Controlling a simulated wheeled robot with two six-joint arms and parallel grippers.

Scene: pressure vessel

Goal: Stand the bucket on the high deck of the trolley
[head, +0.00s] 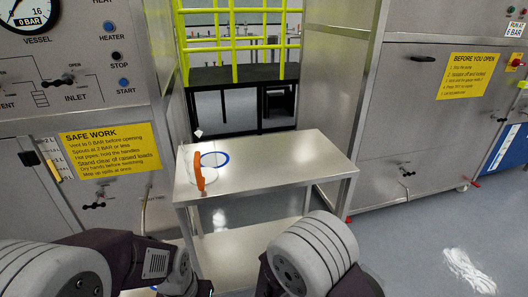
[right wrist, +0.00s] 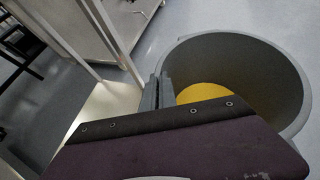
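The trolley (head: 285,165) stands ahead in the head view, its high steel deck carrying a blue ring mark (head: 214,159). A clear vessel with an orange handle (head: 198,174) stands at the deck's left end, beside or partly over the ring. The bucket (right wrist: 285,75) shows in the right wrist view as a grey, open-topped tub with yellow at its bottom; it is out of sight in the head view. My right gripper (right wrist: 159,91) is at the bucket's left rim, its fingers close together with the wall apparently between them. My left gripper is not visible; only its arm shows.
Steel cabinets stand left, with a pressure gauge (head: 30,12), and right (head: 435,125). A yellow railing (head: 240,45) stands behind the trolley. Most of the deck's middle and right is bare. Open floor (head: 430,240) lies to the right.

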